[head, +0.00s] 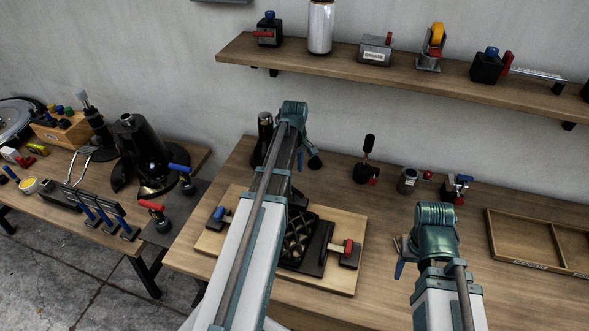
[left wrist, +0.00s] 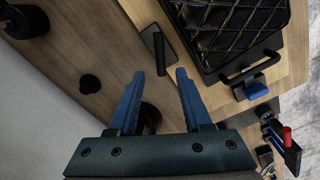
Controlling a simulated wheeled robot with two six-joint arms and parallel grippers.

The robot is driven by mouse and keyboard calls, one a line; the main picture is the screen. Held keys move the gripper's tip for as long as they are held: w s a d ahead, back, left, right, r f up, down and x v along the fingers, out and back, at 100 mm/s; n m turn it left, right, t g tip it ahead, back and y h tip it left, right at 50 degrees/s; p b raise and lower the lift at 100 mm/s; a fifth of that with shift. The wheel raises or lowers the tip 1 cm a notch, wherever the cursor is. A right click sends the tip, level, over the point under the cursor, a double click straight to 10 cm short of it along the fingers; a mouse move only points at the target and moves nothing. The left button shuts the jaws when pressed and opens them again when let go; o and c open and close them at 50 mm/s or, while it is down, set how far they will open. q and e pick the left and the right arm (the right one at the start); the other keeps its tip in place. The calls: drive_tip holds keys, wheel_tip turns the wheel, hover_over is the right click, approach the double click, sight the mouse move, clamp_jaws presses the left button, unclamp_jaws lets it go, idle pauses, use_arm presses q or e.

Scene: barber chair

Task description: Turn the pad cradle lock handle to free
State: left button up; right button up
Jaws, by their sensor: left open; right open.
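A black quilted pad (head: 297,238) sits in a dark cradle on a light wooden board (head: 338,221); my left arm covers part of it. A blue-handled piece (head: 220,214) is at the board's left end and a red-tipped handle (head: 346,250) at its right. I cannot tell which is the lock handle. In the left wrist view the pad (left wrist: 240,30) and a blue block with a black bar (left wrist: 257,88) show at upper right. My left gripper (left wrist: 160,73) is open and empty, below a black upright bar (left wrist: 158,47). My right gripper (head: 400,262) is open over the table's right side.
A black bottle (head: 264,135) and a stand (head: 367,165) are at the table's back. Small clamps (head: 457,187) and a wooden tray (head: 535,240) lie right. A side table (head: 65,205) with tools is at left. A shelf (head: 340,62) overhangs the back.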

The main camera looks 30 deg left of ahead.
use_arm(q)
wheel_tip(320, 180, up, 2)
drive_tip(key=shift+r+p, duration=0.1)
drive_tip(key=shift+p, duration=0.5)
drive_tip(key=shift+c, duration=0.2)
